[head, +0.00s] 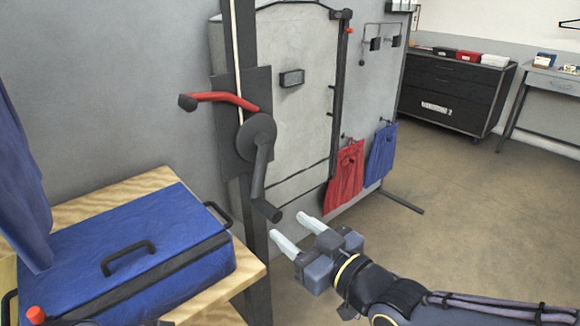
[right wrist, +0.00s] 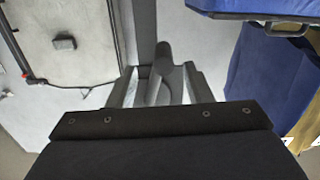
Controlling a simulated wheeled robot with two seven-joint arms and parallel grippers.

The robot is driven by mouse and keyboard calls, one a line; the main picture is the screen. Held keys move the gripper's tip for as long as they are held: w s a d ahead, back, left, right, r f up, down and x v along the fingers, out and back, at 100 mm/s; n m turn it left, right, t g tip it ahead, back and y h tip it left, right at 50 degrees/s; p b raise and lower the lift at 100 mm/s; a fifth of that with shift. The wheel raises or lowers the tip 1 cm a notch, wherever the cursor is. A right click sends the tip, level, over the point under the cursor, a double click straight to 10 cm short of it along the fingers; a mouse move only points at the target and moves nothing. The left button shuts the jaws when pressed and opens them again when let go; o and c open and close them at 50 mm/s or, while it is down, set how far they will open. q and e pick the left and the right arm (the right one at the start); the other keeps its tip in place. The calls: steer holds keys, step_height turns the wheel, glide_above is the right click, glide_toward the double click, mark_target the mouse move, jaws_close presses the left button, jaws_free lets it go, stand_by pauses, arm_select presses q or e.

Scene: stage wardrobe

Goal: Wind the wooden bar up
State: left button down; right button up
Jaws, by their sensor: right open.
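A winch with a dark round hub (head: 256,138) is mounted on an upright post. Its crank arm hangs down from the hub and ends in a dark handle (head: 266,212). A red lever (head: 222,97) sticks out to the left above the hub. A pale line runs up the post. I cannot make out the wooden bar. My right gripper (head: 290,229) is open, its pale fingers pointing at the crank handle from just below and right. In the right wrist view the handle (right wrist: 163,50) shows between the open fingers (right wrist: 162,88); I cannot tell whether they touch. My left gripper is out of view.
A blue case (head: 135,230) with black handles lies on a wooden table (head: 75,207) at left, close to the post. Red (head: 345,173) and blue (head: 382,152) cloths hang on the grey panel. The floor (head: 460,215) at right is clear.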

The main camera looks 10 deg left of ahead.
mark_target(265, 209)
steer(key=shift+w+a+r, duration=0.1)
steer(key=shift+a+r, duration=0.25)
steer(key=shift+a, duration=0.1)
steer(key=x, duration=0.7)
steer(key=shift+a, duration=0.2)
jaws_close()
